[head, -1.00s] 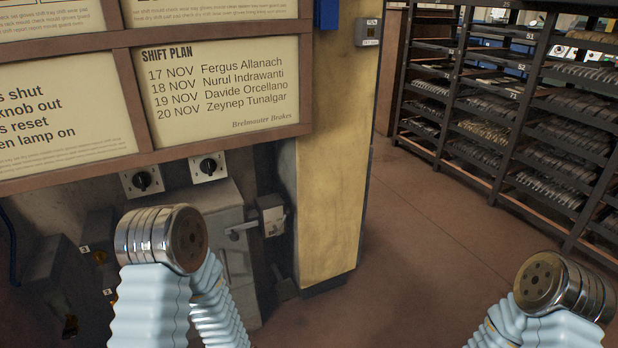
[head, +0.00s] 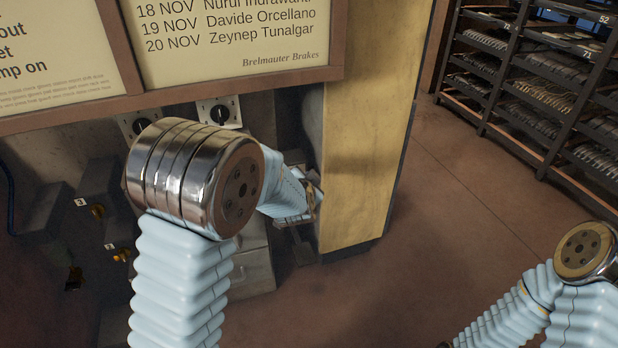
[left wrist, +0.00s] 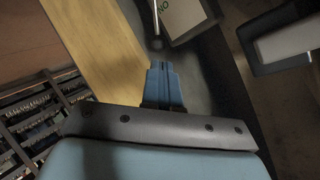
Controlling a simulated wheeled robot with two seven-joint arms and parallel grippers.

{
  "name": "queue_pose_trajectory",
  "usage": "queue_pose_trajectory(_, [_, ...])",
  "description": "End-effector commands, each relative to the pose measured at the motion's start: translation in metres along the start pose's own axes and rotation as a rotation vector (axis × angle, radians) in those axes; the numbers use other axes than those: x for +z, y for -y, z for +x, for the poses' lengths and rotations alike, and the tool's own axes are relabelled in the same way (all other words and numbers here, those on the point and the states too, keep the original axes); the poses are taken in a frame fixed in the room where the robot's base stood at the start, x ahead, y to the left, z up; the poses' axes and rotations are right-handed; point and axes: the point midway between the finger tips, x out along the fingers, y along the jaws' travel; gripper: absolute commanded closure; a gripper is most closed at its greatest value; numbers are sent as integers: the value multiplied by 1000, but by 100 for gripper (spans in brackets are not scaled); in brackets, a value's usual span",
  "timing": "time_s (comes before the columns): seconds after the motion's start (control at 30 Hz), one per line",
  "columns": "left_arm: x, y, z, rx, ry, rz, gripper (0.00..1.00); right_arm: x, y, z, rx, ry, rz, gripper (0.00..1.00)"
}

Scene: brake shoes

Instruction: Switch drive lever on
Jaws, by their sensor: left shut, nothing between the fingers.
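In the left wrist view, my left gripper (left wrist: 163,68) shows its blue fingers shut together with nothing between them. Just beyond the fingertips is the drive lever (left wrist: 155,22), a thin metal rod with a dark rounded end. It looks close to the tips, but I cannot tell whether they touch. Beside it is a box face with a white plate (left wrist: 180,14) bearing green lettering, upside down. In the head view my left arm reaches towards the pillar and mostly hides the lever and its box. My right arm is at lower right, its gripper out of view.
A yellow pillar (head: 368,130) stands right of the lever spot. Two rotary switches, one clear (head: 220,113), sit under the framed notice board (head: 235,40). Numbered dark boxes with knobs (head: 98,211) are at left. Shelving (head: 530,90) stands behind open floor (head: 440,220).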

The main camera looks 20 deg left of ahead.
Motion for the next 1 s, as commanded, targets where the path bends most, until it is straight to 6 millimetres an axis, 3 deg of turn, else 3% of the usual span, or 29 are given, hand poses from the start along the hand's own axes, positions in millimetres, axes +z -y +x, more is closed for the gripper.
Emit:
queue_pose_trajectory(0.1, [3, -1, 26, -1, 2, 0, 100, 0, -2, 7, -1, 1, 0, 62])
queue_pose_trajectory(0.33, [1, 0, 57, 0, 1, -1, 100, 1, -3, 12, -3, 3, -1, 62])
queue_pose_trajectory(0.8, [0, 0, 65, 1, 0, -1, 100, 1, -3, 12, -3, 4, -1, 62])
queue_pose_trajectory(1.0, [-8, -8, 70, 2, 1, 2, 100, 0, 0, 2, -2, 2, 0, 62])
